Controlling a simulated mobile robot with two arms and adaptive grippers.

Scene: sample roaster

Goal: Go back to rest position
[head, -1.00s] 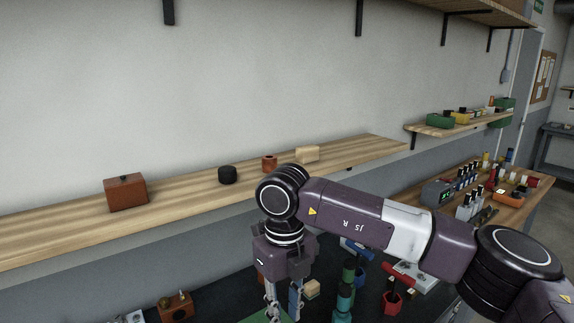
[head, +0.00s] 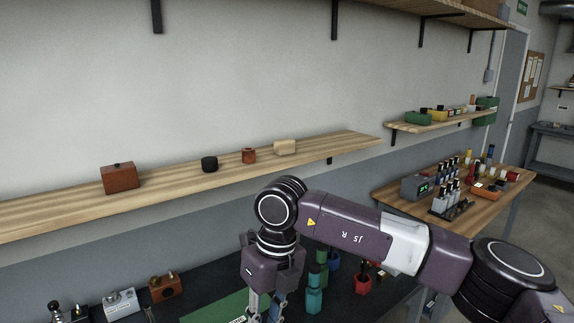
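My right arm reaches in from the right side of the head view. Its purple and black wrist is bent so that my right gripper (head: 266,308) points down over the dark bench at the bottom edge. Its two fingers stand apart with no object visible between them, so it looks open, though the tips are cut off by the frame. My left gripper and arm are not in view.
The dark bench (head: 215,282) holds a green mat (head: 215,309), teal and green bottles (head: 314,290), a red cup (head: 362,284) and small wooden boxes (head: 166,287). A wall shelf (head: 60,208) runs behind. A wooden table (head: 400,202) with bottles stands right.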

